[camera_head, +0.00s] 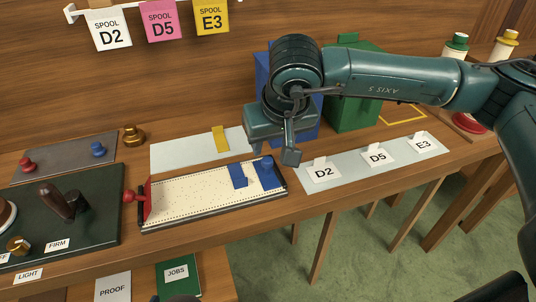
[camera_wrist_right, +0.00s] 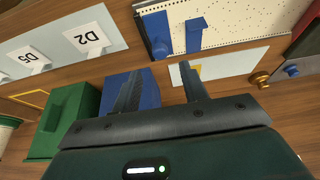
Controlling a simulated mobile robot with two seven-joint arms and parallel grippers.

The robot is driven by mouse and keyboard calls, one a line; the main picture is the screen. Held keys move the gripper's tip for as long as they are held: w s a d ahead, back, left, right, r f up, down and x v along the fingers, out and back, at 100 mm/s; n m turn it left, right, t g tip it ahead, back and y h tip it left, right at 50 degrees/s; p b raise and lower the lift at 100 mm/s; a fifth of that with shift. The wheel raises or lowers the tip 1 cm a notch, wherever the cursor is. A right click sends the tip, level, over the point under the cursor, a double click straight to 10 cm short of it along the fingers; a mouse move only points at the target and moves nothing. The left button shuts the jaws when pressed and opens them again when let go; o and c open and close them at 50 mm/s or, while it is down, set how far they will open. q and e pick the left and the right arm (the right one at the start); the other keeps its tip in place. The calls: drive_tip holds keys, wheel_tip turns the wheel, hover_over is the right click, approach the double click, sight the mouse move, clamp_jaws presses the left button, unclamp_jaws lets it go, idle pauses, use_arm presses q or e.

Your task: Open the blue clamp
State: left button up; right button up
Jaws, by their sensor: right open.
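A cream perforated strip lies in a dark tray (camera_head: 205,225) on the bench. At its right end is the blue clamp (camera_head: 266,173), a blue block across the strip, with a separate blue tab (camera_head: 238,176) just left of it. In the right wrist view the blue clamp (camera_wrist_right: 157,34) and the blue tab (camera_wrist_right: 194,34) appear at the top, beyond my fingers. My right gripper (camera_head: 285,150) is open and empty, above and behind the clamp's end of the tray. Its two separated fingers show in the wrist view (camera_wrist_right: 160,84). My left gripper is not in view.
A red clamp (camera_head: 148,203) holds the tray's left end. Behind the tray lies a pale plate (camera_head: 180,154) with a yellow piece (camera_head: 220,138). Blue (camera_head: 263,70) and green (camera_head: 352,100) boxes stand behind my gripper. A label strip (camera_head: 350,168) with D2, D5, E3 lies right.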

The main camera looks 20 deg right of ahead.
sight(267, 159)
drive_tip(key=x, duration=0.6)
drive_tip(key=shift+f, duration=0.25)
clamp_jaws()
